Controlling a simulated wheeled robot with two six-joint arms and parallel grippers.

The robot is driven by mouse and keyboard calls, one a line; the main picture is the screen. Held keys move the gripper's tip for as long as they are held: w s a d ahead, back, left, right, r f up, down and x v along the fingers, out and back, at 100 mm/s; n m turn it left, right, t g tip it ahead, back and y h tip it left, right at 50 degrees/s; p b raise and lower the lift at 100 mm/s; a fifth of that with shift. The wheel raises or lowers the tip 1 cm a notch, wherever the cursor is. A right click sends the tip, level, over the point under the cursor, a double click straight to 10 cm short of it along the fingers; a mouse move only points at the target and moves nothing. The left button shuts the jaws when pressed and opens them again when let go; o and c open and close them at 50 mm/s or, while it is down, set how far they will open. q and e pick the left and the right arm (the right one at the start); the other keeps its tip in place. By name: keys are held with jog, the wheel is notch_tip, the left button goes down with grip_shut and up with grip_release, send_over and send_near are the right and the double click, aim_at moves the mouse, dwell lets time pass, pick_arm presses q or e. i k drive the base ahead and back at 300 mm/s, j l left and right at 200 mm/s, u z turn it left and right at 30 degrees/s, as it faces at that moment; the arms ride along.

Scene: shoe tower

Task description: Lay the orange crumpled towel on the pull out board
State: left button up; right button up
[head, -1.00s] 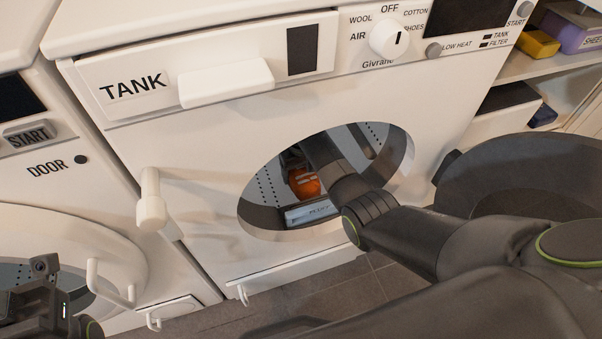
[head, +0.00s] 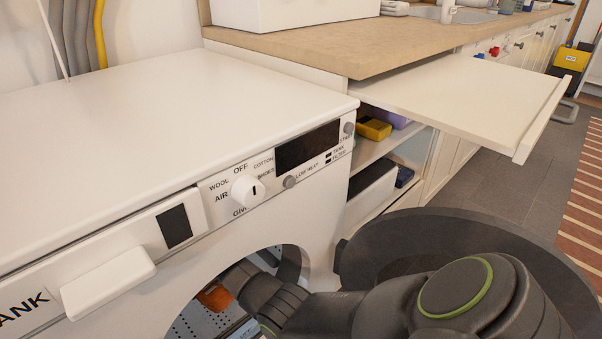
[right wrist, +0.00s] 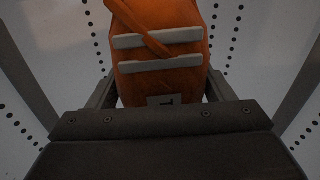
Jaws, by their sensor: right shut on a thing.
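The orange towel (head: 215,297) shows as a small patch inside the dark round opening of the white dryer. In the right wrist view the orange towel (right wrist: 160,25) has two pale bands and a small tag. My right gripper (right wrist: 160,88) is shut on it, with one finger at each side, inside the perforated drum. In the head view the arm reaches through the opening and hides most of the gripper. The pull out board (head: 465,90) is a flat, bare, pale panel sticking out under the wooden counter at the upper right. My left gripper is out of view.
The dryer (head: 150,110) has a clear white top. Its opening rim surrounds my right arm. The wooden counter (head: 400,42) stands behind it. Open shelves below hold a yellow box (head: 374,129). A striped rug (head: 585,200) lies at right.

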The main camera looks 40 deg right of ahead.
aim_at(475, 89)
jog(key=k+j+z, duration=0.45)
jog(key=k+l+z, duration=0.35)
jog(key=k+z, duration=0.15)
jog(key=k, duration=0.1)
